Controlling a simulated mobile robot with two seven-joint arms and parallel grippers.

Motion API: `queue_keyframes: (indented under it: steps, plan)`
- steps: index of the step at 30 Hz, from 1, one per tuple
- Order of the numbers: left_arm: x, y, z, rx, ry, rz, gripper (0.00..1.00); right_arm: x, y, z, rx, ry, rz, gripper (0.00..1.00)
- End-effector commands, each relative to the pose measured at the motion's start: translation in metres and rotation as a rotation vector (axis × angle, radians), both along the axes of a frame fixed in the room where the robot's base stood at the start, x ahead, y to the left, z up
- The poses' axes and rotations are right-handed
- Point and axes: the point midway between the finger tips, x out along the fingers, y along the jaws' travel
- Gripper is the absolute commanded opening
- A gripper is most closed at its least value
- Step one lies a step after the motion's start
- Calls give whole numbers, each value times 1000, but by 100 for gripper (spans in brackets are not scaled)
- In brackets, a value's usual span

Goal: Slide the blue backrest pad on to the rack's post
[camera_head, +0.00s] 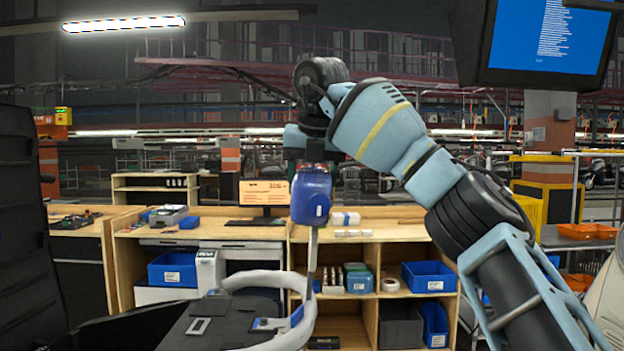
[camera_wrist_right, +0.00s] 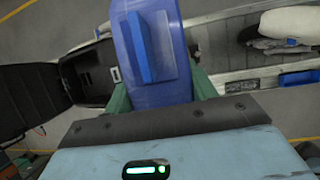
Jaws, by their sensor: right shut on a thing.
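The blue backrest pad (camera_head: 311,197) hangs upright below my right gripper (camera_head: 314,167) in the head view. In the right wrist view, the pad (camera_wrist_right: 150,50) lies between the green fingers of the right gripper (camera_wrist_right: 160,92), which is shut on it. The rack's slim grey post (camera_head: 312,255) rises from the pale tubular rack (camera_head: 262,281) directly below the pad in the head view. The pad's lower end meets or overlaps the post's top there; I cannot tell whether the post is inside it. My left gripper is not in view.
A black panel (camera_head: 22,215) stands at the far left; the wrist view shows it as an open lid (camera_wrist_right: 30,95). Wooden shelving (camera_head: 385,214) with blue bins stands behind. A monitor (camera_head: 540,40) hangs at the upper right. Air around the pad looks clear.

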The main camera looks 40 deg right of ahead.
Motion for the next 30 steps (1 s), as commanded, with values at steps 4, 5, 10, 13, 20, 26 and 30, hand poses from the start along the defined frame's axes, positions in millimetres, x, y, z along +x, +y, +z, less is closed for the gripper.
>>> queue_keyframes:
  steps: [4,5,10,13,20,26,30]
  plan:
    - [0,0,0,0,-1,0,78,0,0,1,0,-3,1,24]
    - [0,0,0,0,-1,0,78,0,0,1,0,-3,1,24]
    - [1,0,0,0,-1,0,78,0,0,0,0,-1,0,24]
    - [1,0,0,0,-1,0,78,0,0,-2,0,-1,1,24]
    - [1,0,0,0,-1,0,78,1,1,-8,0,-1,1,24]
    - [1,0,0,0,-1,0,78,1,1,-13,0,-1,0,24]
    - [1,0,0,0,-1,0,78,1,1,-16,0,-3,2,24]
